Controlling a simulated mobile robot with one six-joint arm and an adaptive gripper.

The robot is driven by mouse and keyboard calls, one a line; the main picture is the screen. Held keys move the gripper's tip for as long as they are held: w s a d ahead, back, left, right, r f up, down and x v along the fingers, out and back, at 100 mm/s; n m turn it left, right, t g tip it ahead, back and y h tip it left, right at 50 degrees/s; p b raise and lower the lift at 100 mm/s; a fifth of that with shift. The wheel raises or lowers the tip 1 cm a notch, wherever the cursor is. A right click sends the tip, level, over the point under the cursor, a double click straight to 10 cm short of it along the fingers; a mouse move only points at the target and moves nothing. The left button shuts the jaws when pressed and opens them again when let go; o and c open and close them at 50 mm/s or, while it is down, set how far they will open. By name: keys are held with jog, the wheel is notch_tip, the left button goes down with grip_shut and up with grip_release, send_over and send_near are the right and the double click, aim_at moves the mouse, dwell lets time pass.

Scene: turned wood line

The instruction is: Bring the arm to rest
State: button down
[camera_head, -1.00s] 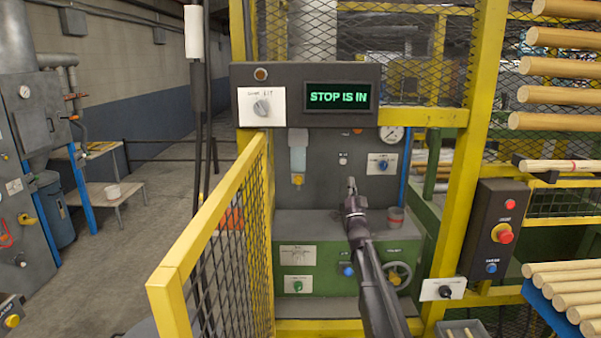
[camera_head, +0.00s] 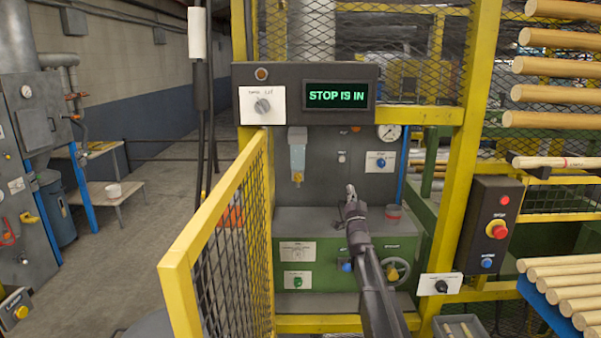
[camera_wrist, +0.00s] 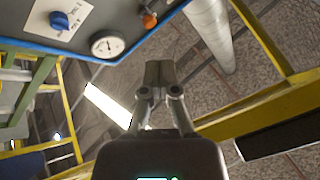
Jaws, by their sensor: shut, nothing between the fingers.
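The arm reaches up from the lower right of the head view. A pressure gauge (camera_wrist: 108,44) and a blue knob (camera_wrist: 60,20) show near the top left of the wrist view, apart from the fingers.
A yellow mesh gate (camera_head: 220,250) stands left of the arm. A control box with a red button (camera_head: 499,230) and wooden rods (camera_head: 570,280) are at right. The left floor is open.

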jog(key=s+f+n+g+h, duration=0.1)
jog(key=s+f+g, duration=0.65)
jog(key=f, duration=0.25)
jog(key=s+f+n+g+h, duration=0.1)
jog(key=s+f+n+g, duration=0.1)
jog(key=s+f+g, duration=0.55)
jog(key=s+f+n+g, duration=0.1)
jog(key=s+f+g, duration=0.2)
jog(key=s, duration=0.6)
jog(key=s+f+n+g, duration=0.1)
jog(key=s+f+g, duration=0.2)
jog(key=s, duration=0.6)
jog(key=s+f+n+g, duration=0.1)
jog(key=s+f+g, duration=0.2)
jog(key=s, duration=0.7)
notch_tip(320, 180, down, 2)
jog(key=shift+f+g+y, duration=0.1)
jog(key=shift+g+y, duration=0.3)
jog(key=shift+s, duration=0.1)
